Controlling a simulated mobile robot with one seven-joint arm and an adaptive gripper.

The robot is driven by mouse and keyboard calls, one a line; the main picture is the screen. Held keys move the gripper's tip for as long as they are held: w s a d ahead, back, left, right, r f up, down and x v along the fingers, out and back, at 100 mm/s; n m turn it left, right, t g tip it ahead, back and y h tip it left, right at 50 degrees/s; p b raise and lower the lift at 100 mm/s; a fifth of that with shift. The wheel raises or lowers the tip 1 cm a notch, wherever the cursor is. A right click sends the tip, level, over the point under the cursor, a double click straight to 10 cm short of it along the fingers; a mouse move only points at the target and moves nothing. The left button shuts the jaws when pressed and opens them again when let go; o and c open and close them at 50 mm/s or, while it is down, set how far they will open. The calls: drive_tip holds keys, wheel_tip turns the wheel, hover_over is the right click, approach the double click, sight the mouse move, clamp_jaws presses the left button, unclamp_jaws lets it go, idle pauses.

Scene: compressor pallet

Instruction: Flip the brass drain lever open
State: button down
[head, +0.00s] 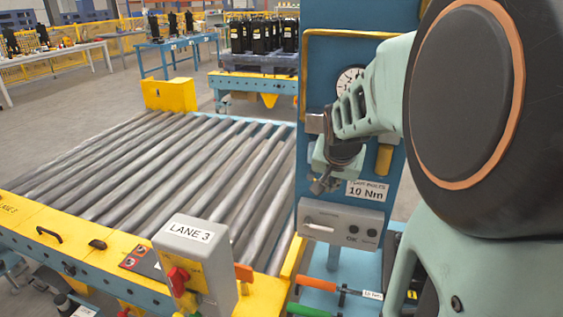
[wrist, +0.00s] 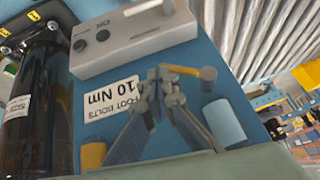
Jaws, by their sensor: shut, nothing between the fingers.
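A small brass-coloured lever (wrist: 183,70) shows in the wrist view, on the blue panel just past my fingertips. In the head view my gripper (head: 322,186) hangs in front of the blue column (head: 345,60), and I cannot make out the lever there.
A grey control box (head: 340,222) and a "10 Nm" label (head: 367,190) are close to my gripper. A pale blue cylinder (wrist: 226,122) juts out on its other side. A roller conveyor (head: 150,165) and the "LANE 3" box (head: 195,255) lie to the left.

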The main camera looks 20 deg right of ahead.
drive_tip(key=shift+f+m+t+y+b, duration=0.4)
drive_tip(key=shift+f+t+y+b, duration=0.4)
drive_tip(key=shift+b, duration=0.8)
drive_tip(key=shift+w+a+f+y+b, duration=0.1)
drive_tip(key=shift+y+b, duration=0.3)
drive_tip(key=shift+b, duration=0.25)
drive_tip(key=shift+w+a+f+b, duration=0.15)
drive_tip(key=shift+f+b, duration=0.25)
drive_tip(key=shift+b, duration=0.8)
drive_tip(key=shift+w+a+f+b, duration=0.15)
drive_tip(key=shift+a+f+b, duration=0.25)
drive_tip(key=shift+b, duration=0.2)
drive_tip(key=shift+d, duration=0.15)
